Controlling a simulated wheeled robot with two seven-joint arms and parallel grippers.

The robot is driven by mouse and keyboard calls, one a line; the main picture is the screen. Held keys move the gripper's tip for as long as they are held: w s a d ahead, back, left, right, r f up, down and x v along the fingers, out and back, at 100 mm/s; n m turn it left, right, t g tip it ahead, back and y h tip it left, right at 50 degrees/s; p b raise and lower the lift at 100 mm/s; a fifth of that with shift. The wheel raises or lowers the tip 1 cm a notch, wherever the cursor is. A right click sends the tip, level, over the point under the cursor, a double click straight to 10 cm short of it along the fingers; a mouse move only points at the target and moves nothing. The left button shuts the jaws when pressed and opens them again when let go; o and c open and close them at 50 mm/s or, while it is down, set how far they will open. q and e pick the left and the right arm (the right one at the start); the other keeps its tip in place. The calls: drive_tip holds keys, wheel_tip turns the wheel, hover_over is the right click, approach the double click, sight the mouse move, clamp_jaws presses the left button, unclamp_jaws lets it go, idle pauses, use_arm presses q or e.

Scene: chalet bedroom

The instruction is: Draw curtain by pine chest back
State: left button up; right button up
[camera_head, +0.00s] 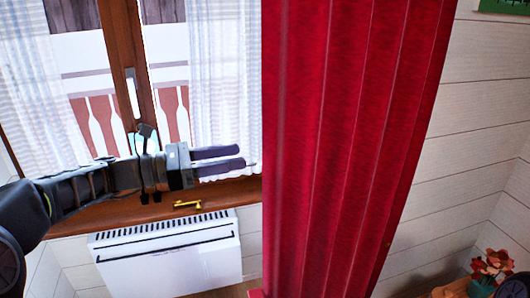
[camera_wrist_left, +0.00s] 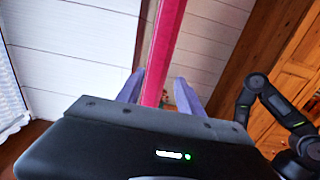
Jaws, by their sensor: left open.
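The red curtain (camera_head: 352,130) hangs in vertical folds over the right part of the window. In the left wrist view its edge shows as a narrow pink-red strip (camera_wrist_left: 168,40) between the two purple fingers. My left gripper (camera_head: 242,157) points right, its fingertips just left of the curtain's near edge in the head view. The fingers are apart, with no cloth visibly pinched. I cannot tell whether they touch the curtain. A wooden top (camera_head: 452,290) with red flowers (camera_head: 492,264) shows at the lower right; it may be the pine chest. My right gripper does not show.
A window with a brown wooden frame (camera_head: 127,60) and thin white curtains (camera_head: 215,75) is behind my left arm. A white heater (camera_head: 168,262) is below the sill, with a yellow handle-like item (camera_head: 187,204) above it. Wooden panelling (camera_wrist_left: 290,75) stands right in the wrist view.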

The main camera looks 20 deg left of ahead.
sight(262, 153)
use_arm(q)
drive_tip(key=shift+p+x, duration=0.9)
drive_tip(key=shift+x, duration=3.05)
clamp_jaws()
